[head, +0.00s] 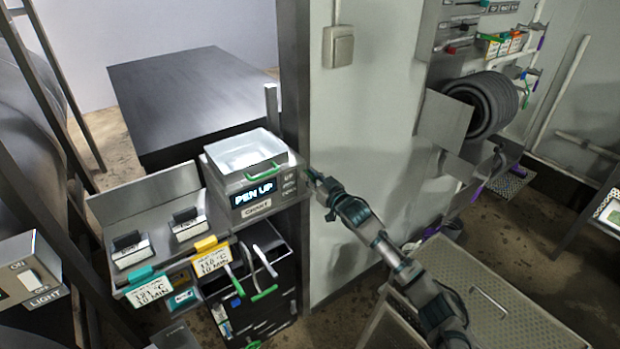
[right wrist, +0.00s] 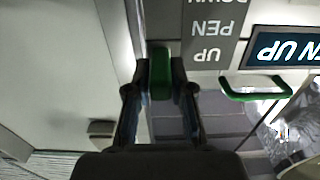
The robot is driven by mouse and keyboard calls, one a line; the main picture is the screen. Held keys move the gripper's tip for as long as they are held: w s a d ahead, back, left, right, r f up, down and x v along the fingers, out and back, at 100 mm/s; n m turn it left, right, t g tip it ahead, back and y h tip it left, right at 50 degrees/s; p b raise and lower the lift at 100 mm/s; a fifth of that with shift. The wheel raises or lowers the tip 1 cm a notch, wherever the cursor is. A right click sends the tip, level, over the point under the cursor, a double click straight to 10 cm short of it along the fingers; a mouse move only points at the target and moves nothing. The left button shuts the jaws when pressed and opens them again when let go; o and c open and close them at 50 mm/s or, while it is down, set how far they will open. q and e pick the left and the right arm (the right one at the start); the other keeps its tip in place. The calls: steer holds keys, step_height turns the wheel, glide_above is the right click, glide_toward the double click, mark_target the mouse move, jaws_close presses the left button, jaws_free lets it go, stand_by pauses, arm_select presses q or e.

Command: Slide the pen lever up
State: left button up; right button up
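The chart recorder box (head: 282,201) stands on the counter, and its display (head: 253,193) reads "PEN UP". The green pen lever (right wrist: 160,78) shows in the right wrist view, beside the upside-down "UP PEN DOWN" label (right wrist: 211,30). My right gripper (right wrist: 160,70) has one finger on each side of the lever, and both fingertips appear to touch it. In the head view my right gripper (head: 312,178) is at the box's right side, and I cannot make out the lever there. My left gripper is not in view.
A pale tray (head: 243,152) with a green handle sits on the box. A dark post (head: 293,75) stands close behind the right gripper, and a grey wall panel (head: 365,130) is to the right. A rack with several hanging tools (head: 258,265) is below.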

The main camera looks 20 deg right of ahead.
steer(key=shift+o, duration=1.3)
steer(key=shift+r, duration=0.15)
steer(key=shift+s+d+f, duration=0.1)
steer(key=shift+f, duration=0.1)
steer(key=v, duration=1.1)
steer(key=shift+s+d, duration=0.2)
steer(key=shift+s, duration=0.15)
